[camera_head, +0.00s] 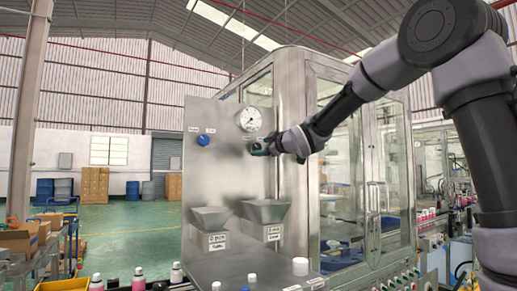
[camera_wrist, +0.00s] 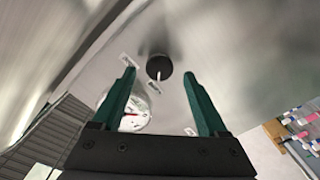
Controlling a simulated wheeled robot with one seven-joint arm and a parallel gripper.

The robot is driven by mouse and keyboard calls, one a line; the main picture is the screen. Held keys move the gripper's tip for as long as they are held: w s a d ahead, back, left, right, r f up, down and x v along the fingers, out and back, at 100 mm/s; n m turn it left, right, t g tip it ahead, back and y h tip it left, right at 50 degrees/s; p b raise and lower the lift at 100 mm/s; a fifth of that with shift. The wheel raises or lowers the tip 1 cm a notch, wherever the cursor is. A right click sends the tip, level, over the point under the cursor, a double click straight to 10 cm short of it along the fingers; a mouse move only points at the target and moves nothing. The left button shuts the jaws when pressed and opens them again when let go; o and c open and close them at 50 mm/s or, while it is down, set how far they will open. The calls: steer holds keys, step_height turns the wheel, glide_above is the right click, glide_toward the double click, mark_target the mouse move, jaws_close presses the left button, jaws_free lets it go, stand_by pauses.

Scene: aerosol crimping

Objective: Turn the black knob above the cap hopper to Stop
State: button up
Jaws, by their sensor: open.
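The black knob (camera_wrist: 158,67) shows in the wrist view as a round dark cap on the grey metal panel, with small white labels near it. My gripper (camera_wrist: 159,75) is open. Its two green fingers reach toward the panel, and the knob appears between and slightly beyond their tips, with nothing held. In the head view my gripper (camera_head: 259,150) is at the panel, just below the round gauge (camera_head: 250,119), and largely hides the knob there. Contact with the knob cannot be told. The right hopper (camera_head: 266,210) is below my gripper; a left hopper (camera_head: 211,217) sits beside it.
A blue knob (camera_head: 203,140) with two labels is on the panel's left side. The gauge also shows in the wrist view (camera_wrist: 135,112), behind the left finger. A glass-doored machine (camera_head: 340,160) stands right of the panel. Bottles and a white cap (camera_head: 300,266) are below.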

mark_target(256, 148)
steer(key=shift+x, duration=1.3)
jaws_close()
